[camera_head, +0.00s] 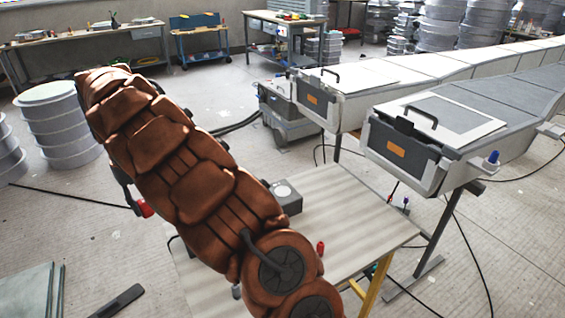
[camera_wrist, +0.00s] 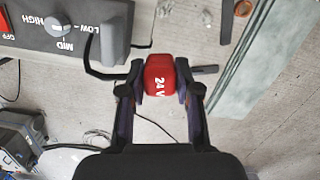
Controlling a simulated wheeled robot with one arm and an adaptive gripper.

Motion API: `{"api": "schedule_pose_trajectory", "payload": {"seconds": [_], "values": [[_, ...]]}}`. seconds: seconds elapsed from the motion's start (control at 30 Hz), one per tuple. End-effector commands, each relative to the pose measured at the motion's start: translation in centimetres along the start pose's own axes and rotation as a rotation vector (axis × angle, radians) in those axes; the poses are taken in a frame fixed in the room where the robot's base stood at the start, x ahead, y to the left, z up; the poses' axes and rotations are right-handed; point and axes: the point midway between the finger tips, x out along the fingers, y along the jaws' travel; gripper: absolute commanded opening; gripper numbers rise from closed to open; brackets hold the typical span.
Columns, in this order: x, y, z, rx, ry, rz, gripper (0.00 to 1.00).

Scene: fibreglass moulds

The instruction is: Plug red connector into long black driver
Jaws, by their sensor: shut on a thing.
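The red connector (camera_wrist: 158,72), a rounded block marked "24 V", is between the fingertips of my gripper (camera_wrist: 160,88) in the wrist view. My gripper is shut on it, with a finger against each side. In the head view, a red piece (camera_head: 145,208) shows at the left of my arm, where the gripper is mostly hidden. I cannot clearly pick out a long black driver. A flat dark bar (camera_head: 120,302) lies on the floor at the lower left, but I cannot tell what it is.
A grey control box (camera_wrist: 60,32) with a dial, red switch and handle is close at upper left in the wrist view. A light table (camera_head: 350,215) carries a grey box (camera_head: 287,198) and small red piece (camera_head: 320,246). Greenish panels (camera_head: 28,291) stand lower left; cables cross the floor.

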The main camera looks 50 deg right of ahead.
Motion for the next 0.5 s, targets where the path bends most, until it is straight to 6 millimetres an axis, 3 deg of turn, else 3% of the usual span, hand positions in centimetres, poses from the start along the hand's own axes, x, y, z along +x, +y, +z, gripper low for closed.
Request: {"api": "schedule_pose_trajectory", "payload": {"seconds": [0.3,0.5], "values": [[0.1,9.9,-1.1,0.425,0.005,-0.054,0.02],[0.6,16.9,-0.7,0.728,0.008,-0.089,0.02]]}}
